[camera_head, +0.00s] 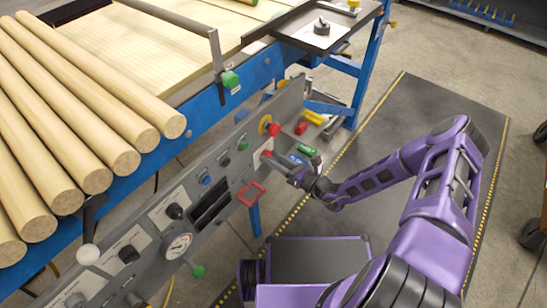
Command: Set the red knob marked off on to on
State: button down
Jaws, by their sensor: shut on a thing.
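The grey control panel (146,217) runs diagonally along the front of the blue-framed bench. A small red knob (266,154) sits on a white plate (257,159) on the panel, below a red mushroom button. My gripper (272,160) reaches in from the right with its fingertips at this knob, and it is shut on it. The fingers hide part of the knob. Its off and on marks are too small to read, so I cannot tell which way it points.
The red mushroom button (274,129) on a yellow base is close above my gripper. A red frame (251,193) sticks out below it. A gauge (178,245) and black knobs are to the left. Turned wood poles (75,125) lie on the bench. Dark matting covers the floor at right.

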jog(key=m, duration=0.6)
jog(key=shift+f, duration=0.15)
jog(key=m, duration=0.6)
jog(key=shift+m, duration=0.4)
jog(key=shift+c, duration=2.1)
grip_release()
jog(key=shift+d, duration=0.1)
jog(key=v, duration=1.7)
jog(key=shift+p, duration=0.45)
jog(key=shift+s+d+f, duration=0.1)
jog(key=shift+d, duration=0.05)
